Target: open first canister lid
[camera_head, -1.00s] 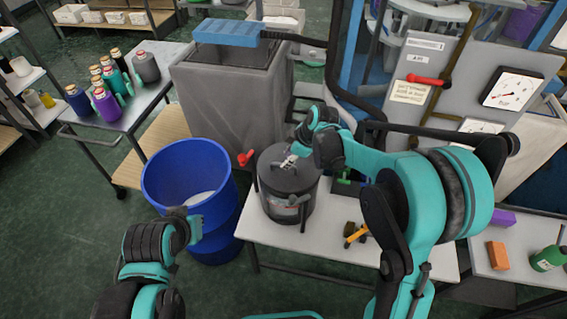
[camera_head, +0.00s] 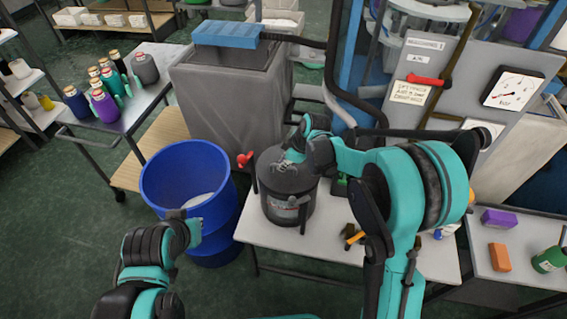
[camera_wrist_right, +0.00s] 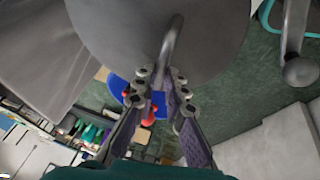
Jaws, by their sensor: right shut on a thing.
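The dark grey canister (camera_head: 289,210) stands on the white table, with a label on its front. Its round lid (camera_head: 268,166) sits on top and also fills the upper part of the right wrist view (camera_wrist_right: 110,30). A curved grey handle (camera_wrist_right: 172,42) stands out from the lid. My right gripper (camera_head: 285,163) is over the lid. In the wrist view its fingers (camera_wrist_right: 158,80) are shut on the handle's end. My left gripper (camera_head: 188,220) is by the blue barrel, away from the canister; its jaws are too unclear to read.
The open blue barrel (camera_head: 153,196) stands left of the table (camera_head: 335,248). A red valve handle (camera_head: 246,158) is close to the canister's left. A grey tank (camera_head: 225,110) rises behind. An orange-handled tool (camera_head: 354,238) lies on the table, right of the canister.

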